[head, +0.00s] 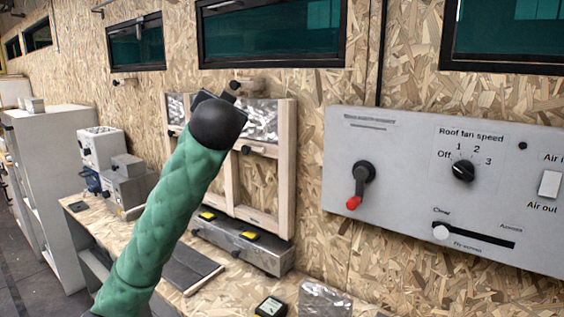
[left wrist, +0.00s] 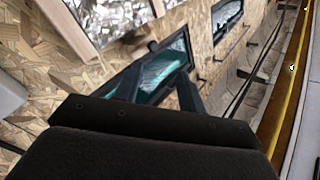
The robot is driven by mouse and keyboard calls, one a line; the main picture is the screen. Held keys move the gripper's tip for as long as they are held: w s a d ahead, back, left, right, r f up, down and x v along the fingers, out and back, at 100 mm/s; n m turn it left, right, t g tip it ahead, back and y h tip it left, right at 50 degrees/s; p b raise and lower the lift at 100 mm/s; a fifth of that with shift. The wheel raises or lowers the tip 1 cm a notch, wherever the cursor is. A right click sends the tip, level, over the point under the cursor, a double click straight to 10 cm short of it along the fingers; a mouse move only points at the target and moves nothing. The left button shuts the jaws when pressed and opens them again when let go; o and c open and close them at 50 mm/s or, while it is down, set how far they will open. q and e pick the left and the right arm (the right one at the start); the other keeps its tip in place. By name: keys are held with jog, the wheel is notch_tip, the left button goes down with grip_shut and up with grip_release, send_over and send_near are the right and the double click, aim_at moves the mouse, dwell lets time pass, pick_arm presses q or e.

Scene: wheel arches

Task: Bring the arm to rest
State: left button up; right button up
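My left arm (head: 165,215), in a green padded sleeve, rises from the lower left of the head view to a black wrist (head: 218,122). The wrist is raised in front of the wooden wall frame and hides most of the gripper there. In the left wrist view my left gripper (left wrist: 165,76) has its two dark fingers apart, with nothing seen between them. A teal window (left wrist: 160,75) shows behind the fingers. My right gripper is in neither view.
A grey control panel (head: 400,215) with a red-tipped lever (head: 358,186), a fan knob (head: 463,171) and a slider (head: 441,232) is on the chipboard wall at right. A bench with a metal box (head: 240,245) lies below. Grey cabinets (head: 55,150) stand at left.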

pick_arm(q)
jog(key=s+a+f+g+h, duration=0.1)
jog(key=s+f+g, duration=0.3)
jog(key=f, duration=1.2)
jog(key=s+f+n+g+h, duration=0.15)
jog(key=s+f, duration=0.45)
jog(key=f, duration=1)
jog(key=s+a+f+g+h, duration=0.15)
jog(key=s+f+g, duration=0.3)
jog(key=f, duration=1.25)
jog(key=s+f+g, duration=0.3)
jog(key=s+f, duration=1.1)
jog(key=s, duration=0.2)
jog(key=s+f+n+g, duration=0.1)
jog(key=s+f+g, duration=0.3)
jog(key=s+f, duration=1)
jog(key=s, duration=0.3)
jog(key=shift+s+d+f, duration=0.2)
jog(key=shift+d+f, duration=0.05)
jog(key=shift+f, duration=0.05)
jog(key=shift+w, duration=0.1)
